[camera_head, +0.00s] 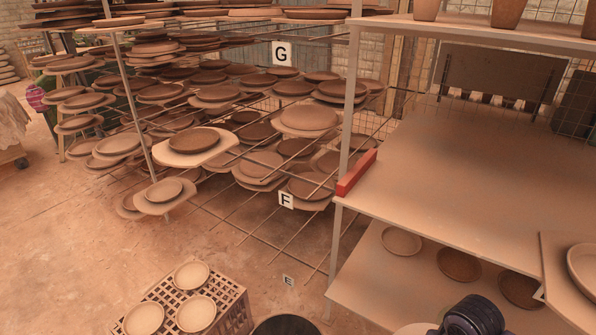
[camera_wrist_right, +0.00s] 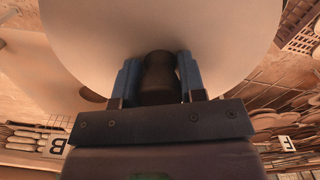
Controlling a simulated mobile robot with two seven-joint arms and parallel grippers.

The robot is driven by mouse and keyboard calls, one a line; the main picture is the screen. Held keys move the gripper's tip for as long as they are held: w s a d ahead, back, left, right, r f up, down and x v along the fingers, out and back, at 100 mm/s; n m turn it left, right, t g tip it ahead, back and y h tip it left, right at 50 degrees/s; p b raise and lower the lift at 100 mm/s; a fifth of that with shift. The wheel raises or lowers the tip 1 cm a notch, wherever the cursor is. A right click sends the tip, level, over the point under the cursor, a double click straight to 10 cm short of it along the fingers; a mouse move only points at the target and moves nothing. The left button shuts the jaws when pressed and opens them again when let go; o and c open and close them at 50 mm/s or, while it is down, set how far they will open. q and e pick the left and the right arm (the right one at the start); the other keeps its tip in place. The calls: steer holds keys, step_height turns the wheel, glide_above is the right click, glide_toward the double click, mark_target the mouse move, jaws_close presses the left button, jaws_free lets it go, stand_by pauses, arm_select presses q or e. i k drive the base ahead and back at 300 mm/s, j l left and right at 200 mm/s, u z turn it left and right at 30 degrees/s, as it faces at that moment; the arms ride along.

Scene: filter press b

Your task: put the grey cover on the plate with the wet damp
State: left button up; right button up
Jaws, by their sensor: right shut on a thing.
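My right gripper (camera_wrist_right: 158,76) is shut on the dark knob (camera_wrist_right: 159,80) of a large, pale round cover (camera_wrist_right: 160,25) in the right wrist view. The cover's far edge is cut off by the frame. On the lower shelf at the right of the head view are a lighter plate (camera_head: 401,240), a darker brown plate (camera_head: 459,263) and another dark plate (camera_head: 520,289), partly hidden by the board at right. I cannot tell which plate is damp. Part of my right arm shows at the bottom, but its fingers do not. My left gripper is not in view.
A bare tabletop (camera_head: 450,165) with a red block (camera_head: 357,173) at its left edge lies above the lower shelf. A rack of plates on rods (camera_head: 190,110) stands at left. A crate (camera_head: 236,300) with pale plates is on the floor. A board with a plate (camera_head: 567,290) juts in at right.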

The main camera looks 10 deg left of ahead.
mark_target(179, 142)
steer(key=k+j, duration=0.1)
steer(key=j, duration=0.35)
steer(key=k+j, duration=0.15)
steer(key=j, duration=0.3)
steer(key=k+j, duration=0.1)
steer(key=j, duration=0.35)
steer(key=j+z, duration=0.1)
steer(key=j, duration=0.65)
steer(key=k+j+z, duration=0.15)
steer(key=j, duration=0.55)
steer(key=j+z, duration=0.15)
steer(key=j, duration=1.3)
steer(key=i+j+z, duration=0.2)
steer(key=j, duration=1.25)
steer(key=k, duration=0.15)
